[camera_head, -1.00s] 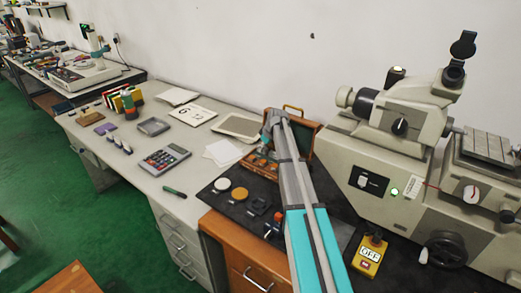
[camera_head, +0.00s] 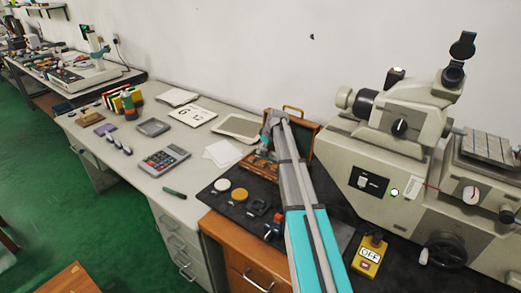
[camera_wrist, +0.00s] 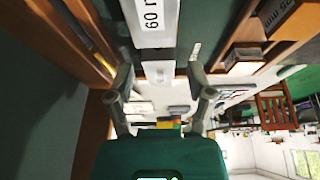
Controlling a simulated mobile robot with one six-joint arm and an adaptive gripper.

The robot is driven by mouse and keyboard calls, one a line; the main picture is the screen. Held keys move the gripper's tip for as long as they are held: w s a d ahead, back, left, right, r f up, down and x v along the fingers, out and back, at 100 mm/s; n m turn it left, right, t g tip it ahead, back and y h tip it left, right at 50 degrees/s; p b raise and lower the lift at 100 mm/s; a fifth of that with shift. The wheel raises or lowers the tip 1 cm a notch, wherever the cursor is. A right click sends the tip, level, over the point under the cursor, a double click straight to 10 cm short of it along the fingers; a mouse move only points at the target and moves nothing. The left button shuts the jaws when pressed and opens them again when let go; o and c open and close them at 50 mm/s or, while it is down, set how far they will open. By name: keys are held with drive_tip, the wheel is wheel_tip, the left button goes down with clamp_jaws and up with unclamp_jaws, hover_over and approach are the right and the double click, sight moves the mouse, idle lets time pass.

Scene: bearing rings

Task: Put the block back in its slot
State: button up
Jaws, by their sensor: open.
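The open wooden case (camera_head: 304,133) stands on the bench with its lid up at the back. My gripper (camera_wrist: 159,76) is at this case, partly hidden by my arm in the head view. In the wrist view, its two fingers are apart. A pale metal block (camera_wrist: 152,24) with a label reading "60 m" lies just beyond the fingertips, in line with the gap between them. I cannot tell whether the fingers touch it or whether it sits in a slot. Brown wooden parts (camera_wrist: 92,35) flank it at the left.
A dark mat (camera_head: 240,209) with round pieces lies in front of the case. A large measuring machine (camera_head: 400,165) and a yellow box marked OFF (camera_head: 369,253) stand at the right.

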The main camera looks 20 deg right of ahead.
drive_tip(key=p+v, duration=1.1)
drive_tip(key=v, duration=0.1)
idle(0.5)
drive_tip(key=shift+s, duration=0.1)
idle(0.4)
drive_tip(key=s+a+m+g, duration=0.1)
drive_tip(key=s+a+m, duration=0.1)
drive_tip(key=s+a, duration=0.5)
drive_tip(key=s+a+f+m+g+h, duration=0.1)
drive_tip(key=s+a, duration=0.6)
drive_tip(key=s, duration=0.7)
drive_tip(key=s+a+m+g+h, duration=0.1)
drive_tip(key=s+a+m, duration=0.2)
drive_tip(key=s+a, duration=0.4)
drive_tip(key=s, duration=0.4)
drive_tip(key=shift+s+a+f+m+g, duration=0.2)
drive_tip(key=shift+a+f+m+g, duration=0.1)
drive_tip(key=shift+a, duration=0.1)
